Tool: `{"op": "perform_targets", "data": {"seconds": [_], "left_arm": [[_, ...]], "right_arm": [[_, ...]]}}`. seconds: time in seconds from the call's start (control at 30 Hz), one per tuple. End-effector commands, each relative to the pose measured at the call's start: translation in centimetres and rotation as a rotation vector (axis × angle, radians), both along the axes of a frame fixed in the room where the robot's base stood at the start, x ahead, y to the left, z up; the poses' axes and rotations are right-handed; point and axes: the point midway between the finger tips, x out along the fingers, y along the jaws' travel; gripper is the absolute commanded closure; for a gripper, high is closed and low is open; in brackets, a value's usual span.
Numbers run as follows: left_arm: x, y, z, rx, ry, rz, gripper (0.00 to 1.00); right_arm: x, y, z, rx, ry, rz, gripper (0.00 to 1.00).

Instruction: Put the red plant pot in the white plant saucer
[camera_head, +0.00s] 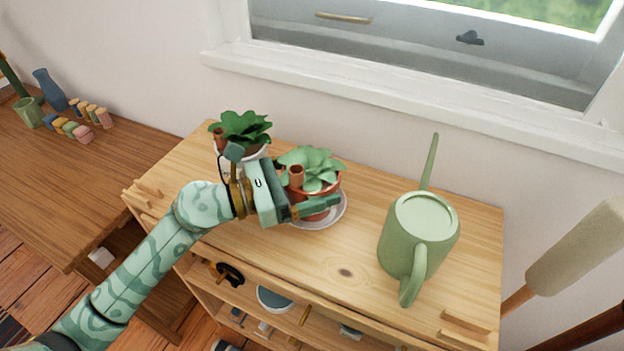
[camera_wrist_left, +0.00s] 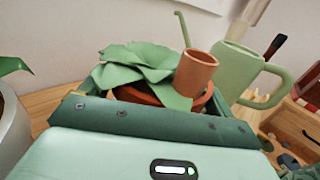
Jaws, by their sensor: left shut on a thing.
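The red plant pot (camera_head: 329,191), a terracotta pot with a leafy green plant, stands over the white plant saucer (camera_head: 334,216) on the wooden cabinet top. The saucer's rim shows around the pot's right and front. I cannot tell whether the pot's base touches it. My left gripper (camera_head: 314,204) is shut on the pot, coming from the left. In the left wrist view the pot (camera_wrist_left: 140,95) sits between the fingers, with a small terracotta cylinder (camera_wrist_left: 196,72) beside its leaves. The saucer is hidden there. My right gripper is not in view.
A second plant in a white pot (camera_head: 240,153) stands close behind my left gripper. A green watering can (camera_head: 417,238) stands to the right, its handle toward the front. Bare wood lies between saucer and can. A window sill (camera_head: 400,97) is behind.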

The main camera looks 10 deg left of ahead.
Motion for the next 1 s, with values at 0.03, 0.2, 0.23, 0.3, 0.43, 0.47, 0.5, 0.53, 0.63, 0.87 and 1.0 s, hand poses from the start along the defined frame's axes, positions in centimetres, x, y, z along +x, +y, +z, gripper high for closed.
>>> {"op": "perform_targets", "data": {"seconds": [0.03, 0.2, 0.23, 0.3, 0.43, 0.47, 0.5, 0.53, 0.63, 0.87, 1.0], "left_arm": [[0.0, 0.0, 0.3, -0.001, -0.003, 0.000, 0.60], [0.0, 0.0, 0.2, -0.001, -0.003, 0.000, 0.60], [0.0, 0.0, 0.1, -0.001, -0.003, 0.000, 0.60], [0.0, 0.0, -0.2, 0.002, 0.001, -0.001, 0.09], [-0.1, 0.0, -0.1, 0.001, 0.001, -0.001, 0.00], [-0.1, 0.0, -0.1, 0.001, 0.001, -0.001, 0.00], [0.0, 0.0, -0.1, 0.001, 0.001, 0.000, 0.00], [0.0, 0.0, -0.1, 0.001, 0.001, 0.000, 0.00], [-0.1, 0.0, 0.5, 0.001, -0.002, 0.000, 0.00], [-2.4, 3.5, -0.1, 0.004, 0.005, 0.001, 0.00], [-4.3, 6.3, -0.2, 0.004, 0.007, 0.001, 0.00]], "right_arm": [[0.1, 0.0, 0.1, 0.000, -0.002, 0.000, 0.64], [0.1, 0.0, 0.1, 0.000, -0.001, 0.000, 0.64], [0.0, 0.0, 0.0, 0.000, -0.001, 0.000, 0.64], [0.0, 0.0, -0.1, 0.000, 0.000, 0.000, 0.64], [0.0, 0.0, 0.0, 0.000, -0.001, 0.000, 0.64], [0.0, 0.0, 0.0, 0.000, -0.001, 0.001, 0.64], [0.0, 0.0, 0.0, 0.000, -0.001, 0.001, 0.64], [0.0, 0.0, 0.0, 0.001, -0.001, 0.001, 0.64], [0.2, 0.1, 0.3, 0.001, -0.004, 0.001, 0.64], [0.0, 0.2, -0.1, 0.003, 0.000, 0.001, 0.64], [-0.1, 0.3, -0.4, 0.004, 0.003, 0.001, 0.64]]}}
